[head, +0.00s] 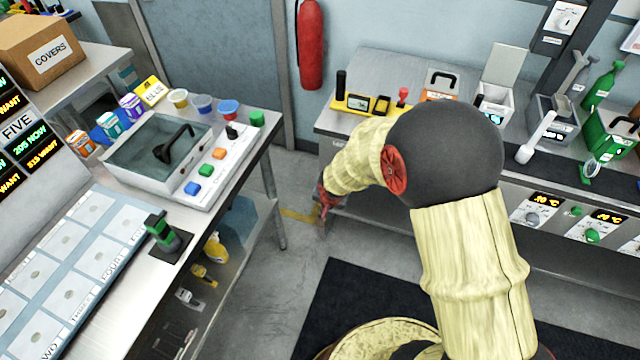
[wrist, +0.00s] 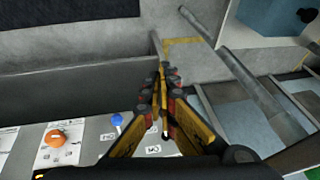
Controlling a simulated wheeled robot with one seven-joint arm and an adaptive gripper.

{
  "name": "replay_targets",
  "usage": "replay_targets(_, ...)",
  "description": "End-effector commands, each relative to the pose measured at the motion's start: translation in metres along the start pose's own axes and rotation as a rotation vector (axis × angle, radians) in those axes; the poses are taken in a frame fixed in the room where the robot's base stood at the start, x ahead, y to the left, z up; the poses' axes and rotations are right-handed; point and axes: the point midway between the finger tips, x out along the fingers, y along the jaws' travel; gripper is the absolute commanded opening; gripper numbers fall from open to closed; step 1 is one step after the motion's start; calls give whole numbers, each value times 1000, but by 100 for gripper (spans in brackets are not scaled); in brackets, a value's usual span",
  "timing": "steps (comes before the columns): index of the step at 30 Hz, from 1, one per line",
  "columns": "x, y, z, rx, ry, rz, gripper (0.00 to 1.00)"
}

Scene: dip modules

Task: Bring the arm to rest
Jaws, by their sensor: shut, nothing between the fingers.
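My gripper (head: 322,205) hangs over the gap between the left bench and the back right bench in the head view. My arm bends down to it in its pale cream cover. In the wrist view my gripper (wrist: 163,85) has its yellow and black fingers together, with nothing between them. The fingers point toward the grey floor. No object is seen touching the gripper.
The left bench (head: 150,272) holds a tray (head: 118,165) with a black-handled tool and coloured knobs. The right bench (head: 350,68) carries boxes, bottles and tools. A dark mat (head: 330,295) lies on the floor. A red extinguisher (head: 311,45) hangs behind.

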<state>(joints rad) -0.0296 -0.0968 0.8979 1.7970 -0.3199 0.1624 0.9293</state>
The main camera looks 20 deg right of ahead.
Motion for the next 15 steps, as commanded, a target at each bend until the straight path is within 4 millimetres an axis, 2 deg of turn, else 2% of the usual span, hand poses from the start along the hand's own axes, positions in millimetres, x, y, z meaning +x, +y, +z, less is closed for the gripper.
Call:
replay_targets(7, 0, 0, 0, -10, 0, 0, 0)
replay_targets(11, 0, 6, 5, -83, -19, 23, 0)
replay_targets(15, -3, 35, 35, -203, -112, 98, 0)
